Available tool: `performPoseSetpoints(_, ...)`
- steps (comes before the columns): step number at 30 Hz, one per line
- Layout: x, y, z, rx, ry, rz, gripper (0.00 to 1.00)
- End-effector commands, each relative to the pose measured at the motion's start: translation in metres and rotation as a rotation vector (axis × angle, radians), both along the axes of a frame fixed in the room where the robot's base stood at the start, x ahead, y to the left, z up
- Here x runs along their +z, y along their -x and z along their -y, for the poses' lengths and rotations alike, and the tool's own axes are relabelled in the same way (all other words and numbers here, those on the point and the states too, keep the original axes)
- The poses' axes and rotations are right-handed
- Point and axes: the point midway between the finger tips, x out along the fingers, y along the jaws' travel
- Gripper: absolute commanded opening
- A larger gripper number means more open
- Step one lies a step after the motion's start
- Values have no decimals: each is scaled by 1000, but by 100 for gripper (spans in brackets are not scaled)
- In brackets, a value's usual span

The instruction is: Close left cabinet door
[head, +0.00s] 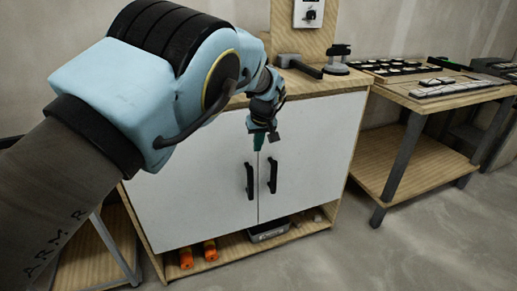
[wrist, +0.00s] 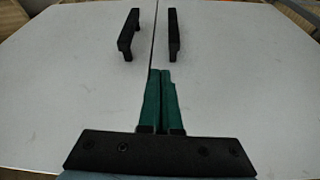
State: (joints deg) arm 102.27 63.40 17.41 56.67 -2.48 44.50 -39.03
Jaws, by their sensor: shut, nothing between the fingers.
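The cabinet has two white doors with black upright handles near the middle seam. The left cabinet door (head: 200,200) looks flush with the right door (head: 310,150), with a thin seam between them. The left door's handle (head: 250,181) and the right door's handle (head: 272,174) stand side by side. In the wrist view the left door (wrist: 70,75) lies left of the seam and the right door (wrist: 230,80) right of it. My gripper (head: 258,146) is shut and empty, near the top of the seam, above the handles. Its green fingers (wrist: 160,75) show together in the wrist view; contact cannot be told.
The cabinet's open bottom shelf holds orange objects (head: 186,258) and a grey case (head: 268,232). A clamp-like tool (head: 337,60) lies on the cabinet top. A wooden table (head: 440,95) with trays stands at right. The floor (head: 400,250) in front is clear.

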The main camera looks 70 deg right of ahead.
Motion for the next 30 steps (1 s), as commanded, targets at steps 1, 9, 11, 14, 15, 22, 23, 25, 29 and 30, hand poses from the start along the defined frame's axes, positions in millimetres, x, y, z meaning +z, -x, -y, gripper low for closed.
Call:
performPoseSetpoints(1, 6, 5, -2, -3, 2, -2, 0)
performPoseSetpoints(9, 43, 15, -13, -3, 2, -4, 0)
performPoseSetpoints(11, 52, 17, -16, -3, 0, -4, 0)
performPoseSetpoints(14, 63, 20, -20, -3, 0, -4, 0)
performPoseSetpoints(15, 66, 21, -20, -3, 0, -4, 0)
performPoseSetpoints(22, 72, 22, -23, -3, -3, -3, 0)
performPoseSetpoints(23, 72, 22, -23, -3, -3, -3, 0)
performPoseSetpoints(25, 72, 23, -23, -3, -3, -3, 0)
performPoseSetpoints(29, 72, 23, -23, -3, -3, -3, 0)
performPoseSetpoints(30, 72, 23, -23, -3, -3, -3, 0)
